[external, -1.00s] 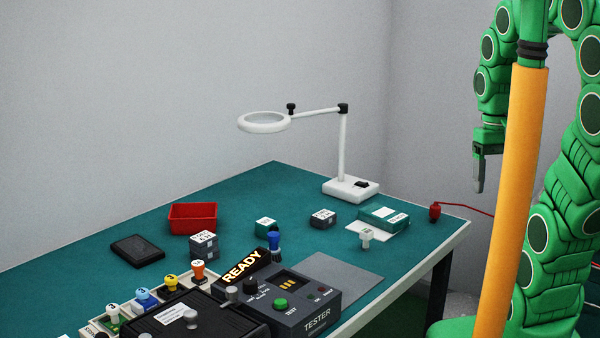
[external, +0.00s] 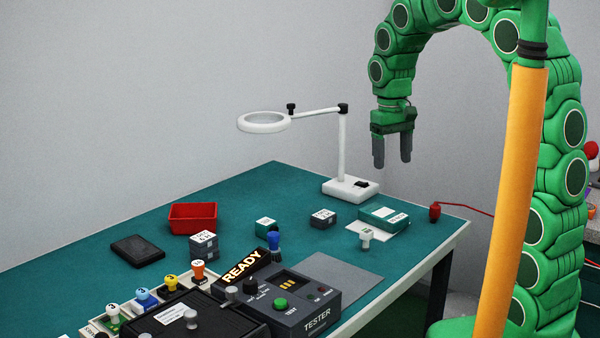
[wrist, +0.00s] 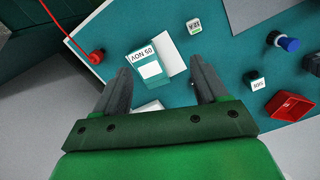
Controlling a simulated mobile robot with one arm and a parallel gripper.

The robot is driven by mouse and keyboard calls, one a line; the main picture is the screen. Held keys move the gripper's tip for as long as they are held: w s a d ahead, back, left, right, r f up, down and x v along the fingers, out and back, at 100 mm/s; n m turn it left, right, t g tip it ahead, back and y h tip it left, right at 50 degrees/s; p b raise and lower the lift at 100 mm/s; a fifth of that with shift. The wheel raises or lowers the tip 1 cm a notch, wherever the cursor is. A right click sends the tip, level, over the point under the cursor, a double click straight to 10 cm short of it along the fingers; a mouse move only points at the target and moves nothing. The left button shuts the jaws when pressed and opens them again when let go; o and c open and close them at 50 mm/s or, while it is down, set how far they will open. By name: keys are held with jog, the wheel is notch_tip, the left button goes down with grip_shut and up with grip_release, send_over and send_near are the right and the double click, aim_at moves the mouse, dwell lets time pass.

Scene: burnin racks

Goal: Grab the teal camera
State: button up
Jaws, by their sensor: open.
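My gripper (external: 392,162) is open and empty, pointing down high above the table's back right. In the wrist view the flat box appears between the fingers (wrist: 161,62).
A white magnifier lamp (external: 350,189) stands just left of my gripper, its arm reaching left. A dark cube (external: 322,219), a white-handled piece (external: 366,237), a red bin (external: 193,217) and a tester (external: 305,298) stand on the table. A red cable plug (external: 435,212) is at the right edge.

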jog(key=w+a+f+n, duration=0.1)
jog(key=w+a+f, duration=0.15)
jog(key=a, duration=0.45)
jog(key=w+a+f+n, duration=0.1)
jog(key=w+a+f, duration=0.15)
jog(key=a, duration=0.45)
jog(key=n, duration=0.2)
send_over(264, 220)
jog(key=shift+t, duration=0.3)
notch_tip(264, 220, down, 7)
jog(key=shift+s+r, duration=0.1)
jog(key=shift+s, duration=0.05)
jog(key=shift+a, duration=0.15)
notch_tip(264, 220, down, 2)
jog(key=shift+f, duration=0.2)
jog(key=shift+d+f, duration=0.2)
jog(key=shift+f, duration=2.6)
jog(key=c, duration=1.1)
